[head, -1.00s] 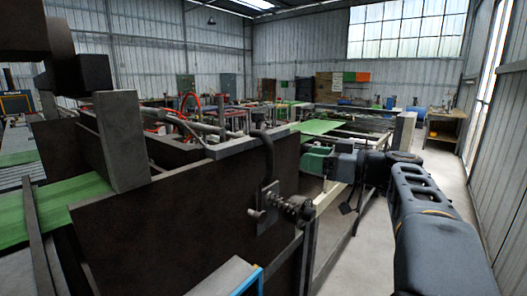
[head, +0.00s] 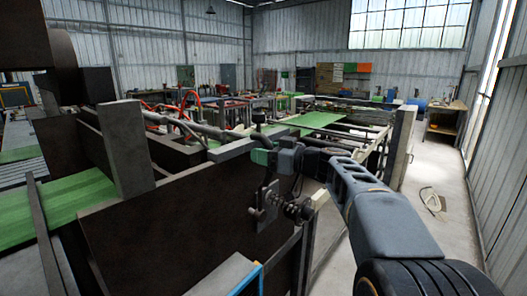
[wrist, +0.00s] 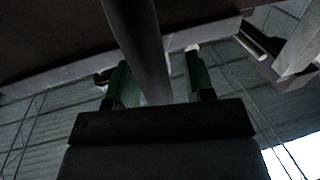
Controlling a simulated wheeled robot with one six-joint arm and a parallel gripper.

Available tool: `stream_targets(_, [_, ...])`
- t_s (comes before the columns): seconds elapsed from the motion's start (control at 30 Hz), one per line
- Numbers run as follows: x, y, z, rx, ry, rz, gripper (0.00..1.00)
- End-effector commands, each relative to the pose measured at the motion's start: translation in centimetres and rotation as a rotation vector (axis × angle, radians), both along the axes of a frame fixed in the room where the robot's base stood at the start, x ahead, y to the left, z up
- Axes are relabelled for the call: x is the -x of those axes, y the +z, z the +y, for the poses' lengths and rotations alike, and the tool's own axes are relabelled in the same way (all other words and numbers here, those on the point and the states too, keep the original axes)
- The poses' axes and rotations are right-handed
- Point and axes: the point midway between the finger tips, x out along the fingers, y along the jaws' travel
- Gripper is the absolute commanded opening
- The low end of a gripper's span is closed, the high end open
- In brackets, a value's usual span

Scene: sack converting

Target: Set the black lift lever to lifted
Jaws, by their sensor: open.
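The black lift lever (head: 258,118) stands up from a bracket on the dark side panel in the head view. Its middle is hidden behind my gripper. My gripper (head: 260,156) has green fingers and is at the lever, above the bracket. In the wrist view the dark lever rod (wrist: 140,45) runs between the two open fingers of my gripper (wrist: 157,80). The rod lies nearer the left finger, with a clear gap to the right one. I cannot tell whether it touches the left finger.
The bracket (head: 266,212) and a round spring-like fitting (head: 299,210) sit just below my gripper. The dark side panel (head: 170,240) is close on the left. A grey post (head: 126,150) rises from the machine. Open floor (head: 432,180) lies on the right.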

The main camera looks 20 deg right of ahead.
Motion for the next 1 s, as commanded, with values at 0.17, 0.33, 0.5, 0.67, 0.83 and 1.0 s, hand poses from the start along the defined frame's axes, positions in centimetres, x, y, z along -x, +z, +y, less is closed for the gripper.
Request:
stream_targets(0.17, [-0.03,-0.02,0.05,0.000,0.000,0.000,0.48])
stream_targets(0.33, [-0.03,-0.02,0.06,0.000,0.001,0.000,0.39])
stream_targets(0.5, [-0.02,-0.02,0.05,0.000,0.001,0.000,0.23])
stream_targets(0.67, [-0.01,-0.03,0.06,0.000,0.001,0.000,0.07])
stream_targets(0.83, [0.00,-0.04,0.06,-0.001,0.001,0.001,0.00])
stream_targets(1.0, [-0.01,-0.06,0.04,-0.001,0.002,0.001,0.00])
